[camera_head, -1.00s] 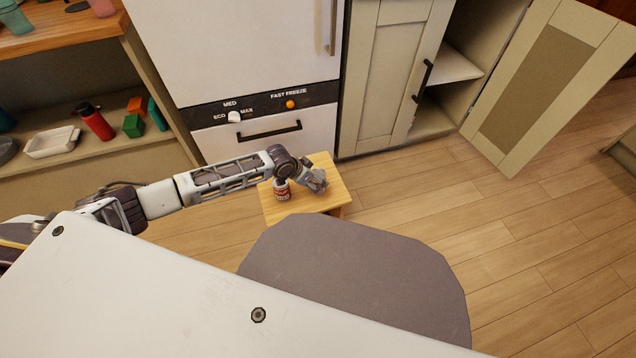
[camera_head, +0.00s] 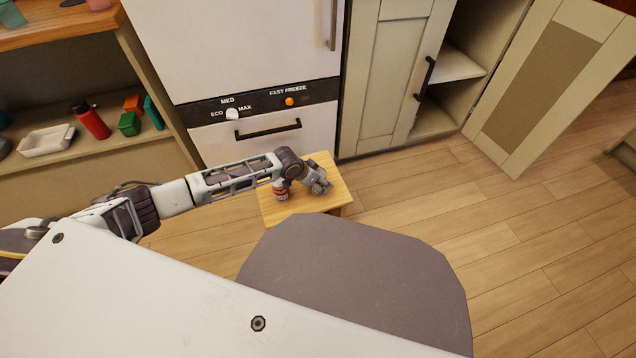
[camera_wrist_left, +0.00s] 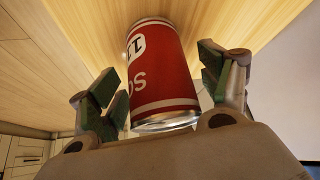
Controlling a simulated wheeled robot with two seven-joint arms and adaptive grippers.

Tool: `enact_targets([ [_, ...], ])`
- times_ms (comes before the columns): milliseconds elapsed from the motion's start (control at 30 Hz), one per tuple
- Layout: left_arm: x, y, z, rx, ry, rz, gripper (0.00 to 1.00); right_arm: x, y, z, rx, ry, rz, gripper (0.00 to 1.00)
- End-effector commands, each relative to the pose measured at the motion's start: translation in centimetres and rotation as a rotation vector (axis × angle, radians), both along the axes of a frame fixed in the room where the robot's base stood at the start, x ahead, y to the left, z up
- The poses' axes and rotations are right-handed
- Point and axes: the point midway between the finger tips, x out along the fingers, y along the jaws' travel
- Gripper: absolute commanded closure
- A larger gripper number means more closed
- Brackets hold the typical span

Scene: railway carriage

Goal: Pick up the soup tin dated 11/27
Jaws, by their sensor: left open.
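A red and white tin (camera_wrist_left: 163,75) fills the middle of the left wrist view, between the two green-padded fingers of my left gripper (camera_wrist_left: 158,72). The fingers are open, with a gap showing at the right. A white label on the tin shows strokes like "11"; the full date is not readable. In the head view, my left gripper (camera_head: 320,186) is over the small wooden table. A red and white tin (camera_head: 281,194) stands on it, left of the gripper and partly under my wrist. I cannot tell if both views show the same tin. My right gripper is not in view.
The small wooden table (camera_head: 296,208) stands before a white fridge (camera_head: 260,60). A cabinet door (camera_head: 540,85) hangs open at the right. Shelves at left hold a red bottle (camera_head: 92,120) and a white tray (camera_head: 47,140). The floor at right is clear.

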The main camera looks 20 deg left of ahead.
Motion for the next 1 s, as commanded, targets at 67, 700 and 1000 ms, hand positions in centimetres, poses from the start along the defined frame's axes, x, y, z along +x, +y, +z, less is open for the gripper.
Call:
enact_targets([
  [67,0.01,0.0,0.03,0.0,0.0,0.0,0.22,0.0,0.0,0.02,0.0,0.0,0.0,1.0],
  [700,-0.03,0.03,0.02,0.001,0.001,0.0,0.62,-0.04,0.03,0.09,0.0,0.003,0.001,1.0],
  [1000,0.04,0.0,0.11,-0.001,-0.001,0.0,0.82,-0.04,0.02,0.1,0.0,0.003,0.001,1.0],
])
